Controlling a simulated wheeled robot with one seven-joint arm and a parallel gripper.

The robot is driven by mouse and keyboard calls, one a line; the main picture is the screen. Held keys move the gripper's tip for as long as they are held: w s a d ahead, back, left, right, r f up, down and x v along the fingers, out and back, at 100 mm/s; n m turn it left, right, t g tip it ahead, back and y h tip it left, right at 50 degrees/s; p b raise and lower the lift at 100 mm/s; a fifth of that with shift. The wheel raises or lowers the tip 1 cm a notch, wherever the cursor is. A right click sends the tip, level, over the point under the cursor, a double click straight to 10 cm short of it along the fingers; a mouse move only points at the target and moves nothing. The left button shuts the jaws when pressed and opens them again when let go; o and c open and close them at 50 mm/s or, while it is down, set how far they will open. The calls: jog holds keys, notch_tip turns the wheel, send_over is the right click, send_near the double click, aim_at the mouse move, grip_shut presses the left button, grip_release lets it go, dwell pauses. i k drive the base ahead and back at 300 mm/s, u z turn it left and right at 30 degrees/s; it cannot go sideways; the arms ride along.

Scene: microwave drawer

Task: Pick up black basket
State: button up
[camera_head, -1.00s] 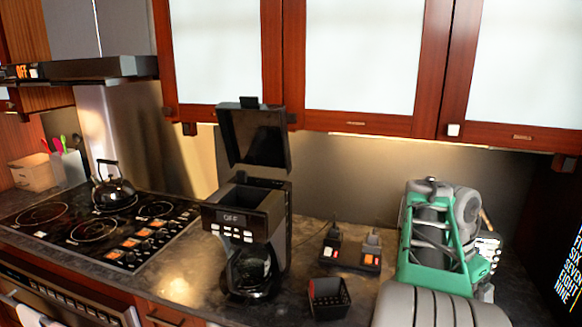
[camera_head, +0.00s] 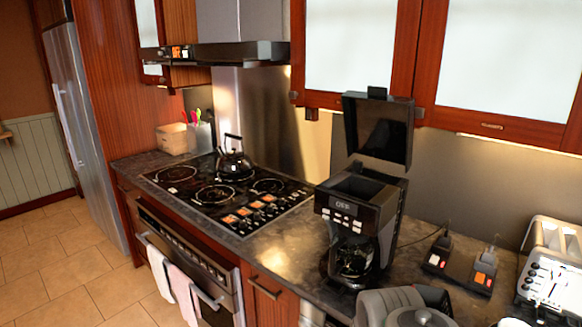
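The black basket (camera_head: 436,298) is at the lower right, on the counter to the right of the coffee maker. Only a dark part of it shows behind a grey part of my arm, so its shape and contents are hidden. The black coffee maker (camera_head: 362,222) stands with its lid raised and its display reading OFF. A glass carafe (camera_head: 353,260) sits in it. My gripper is not in view; only grey arm parts show at the bottom edge.
A stove (camera_head: 225,195) with a black kettle (camera_head: 234,160) is on the left. Small dark devices (camera_head: 462,262) and a silver toaster (camera_head: 552,265) stand on the right. The dark counter (camera_head: 275,255) between stove and coffee maker is clear. Tiled floor (camera_head: 60,270) is open at left.

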aim_at(438, 299)
jog(key=z, duration=1.1)
